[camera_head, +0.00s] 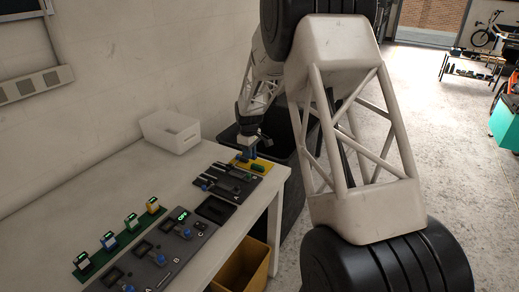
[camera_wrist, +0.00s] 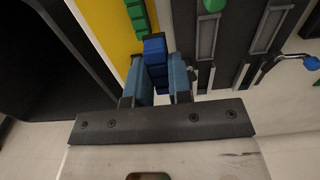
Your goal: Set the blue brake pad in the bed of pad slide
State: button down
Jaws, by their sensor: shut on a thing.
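My gripper (camera_wrist: 157,78) is shut on the blue brake pad (camera_wrist: 155,47), which sticks out between the two blue fingers. In the head view my gripper (camera_head: 249,150) is low over the yellow tray (camera_head: 239,164) near the table's far right corner. I cannot tell whether the pad touches the tray (camera_wrist: 103,22). A green pad (camera_wrist: 138,14) lies on the tray close to the blue one; it also shows in the head view (camera_head: 258,168). The dark plate with pad slides (camera_head: 233,182) lies beside the tray; its grooved beds (camera_wrist: 208,38) show in the wrist view.
A blue-ended lever (camera_wrist: 311,63) sticks out over the plate. A white bin (camera_head: 172,131) stands at the back of the table. A dark tray (camera_head: 215,209), a grey board (camera_head: 160,252) and a green rail with several units (camera_head: 110,243) lie nearer. A dark bin (camera_head: 290,170) stands off the table edge.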

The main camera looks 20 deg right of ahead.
send_over(225, 187)
jog(key=shift+w, duration=0.1)
jog(key=shift+f, duration=0.3)
jog(key=shift+f, duration=1.85)
jog(key=shift+f, duration=0.9)
dwell(1.0)
jog(key=c, duration=1)
grip_release()
jog(key=shift+o, duration=0.2)
jog(key=shift+r, duration=0.15)
notch_tip(225, 187, up, 8)
jog(key=shift+f, duration=0.2)
